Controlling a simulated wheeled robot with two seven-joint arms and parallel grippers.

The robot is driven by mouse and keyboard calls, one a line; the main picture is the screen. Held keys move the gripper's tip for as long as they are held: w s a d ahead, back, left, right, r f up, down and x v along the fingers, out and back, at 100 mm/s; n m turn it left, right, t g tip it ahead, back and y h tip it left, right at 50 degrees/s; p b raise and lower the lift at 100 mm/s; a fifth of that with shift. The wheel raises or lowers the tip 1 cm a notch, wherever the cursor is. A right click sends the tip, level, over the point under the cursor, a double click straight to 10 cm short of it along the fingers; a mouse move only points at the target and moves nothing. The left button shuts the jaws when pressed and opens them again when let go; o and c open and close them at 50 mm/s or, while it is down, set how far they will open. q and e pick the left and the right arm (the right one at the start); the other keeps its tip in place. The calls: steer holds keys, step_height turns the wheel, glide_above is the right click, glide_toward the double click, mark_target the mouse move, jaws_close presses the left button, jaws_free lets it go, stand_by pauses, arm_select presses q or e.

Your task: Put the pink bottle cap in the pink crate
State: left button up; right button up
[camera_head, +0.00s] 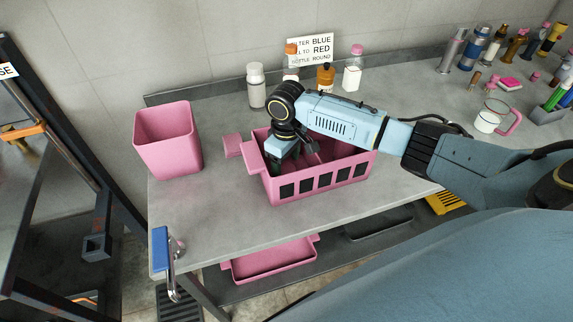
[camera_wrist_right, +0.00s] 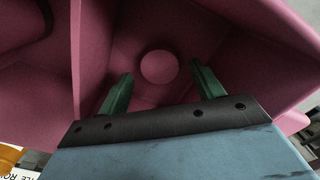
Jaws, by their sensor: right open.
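The pink crate (camera_head: 318,187) stands on the grey counter, with slots along its front wall. My right gripper (camera_head: 284,168) reaches down into its left part. In the right wrist view the gripper (camera_wrist_right: 162,78) is open, with two green fingers apart and pink crate walls (camera_wrist_right: 105,45) around them. A round pink cap (camera_wrist_right: 159,67) lies in the crate, seen between and beyond the fingertips. Nothing shows between the fingers touching them. In the head view the cap is hidden by my arm and the crate wall. My left gripper is not in view.
A tall pink bin (camera_head: 168,140) stands left of the crate. Behind are a white bottle (camera_head: 256,86), a brown bottle (camera_head: 326,78) and a pink-capped white bottle (camera_head: 352,76). A mug (camera_head: 489,117) and several bottles stand right. A pink tray (camera_head: 272,262) lies below.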

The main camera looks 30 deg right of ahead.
mark_target(287, 170)
step_height(287, 170, up, 10)
steer(key=p, duration=0.1)
stand_by(0.4)
